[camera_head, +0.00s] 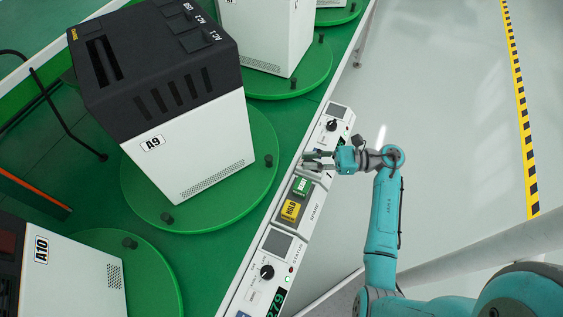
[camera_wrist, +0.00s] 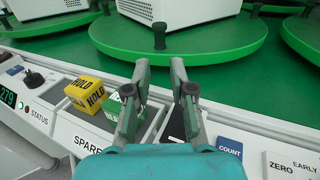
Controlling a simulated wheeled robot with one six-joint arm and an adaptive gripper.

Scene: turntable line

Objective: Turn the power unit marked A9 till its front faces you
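The power unit marked A9 (camera_head: 190,140) has white sides and a black top. It stands on a round green turntable (camera_head: 235,199) with black pegs near its rim. Its A9 label and a vent grille are on the white side towards the line's edge; slots and labelled sockets are on the black part. In the wrist view the unit's lower white part (camera_wrist: 195,11) shows behind a black peg (camera_wrist: 159,36). My gripper (camera_head: 305,161) is open and empty over the console strip, short of that peg (camera_head: 268,160). Its two fingers (camera_wrist: 160,68) point towards the peg, apart from it.
A yellow HOLD block (camera_head: 291,209) sits on the console strip (camera_head: 311,222) beside my gripper, with knobs and screens along the strip. Unit A10 (camera_head: 75,280) and another white unit (camera_head: 268,38) stand on neighbouring turntables. The floor right of the line is clear.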

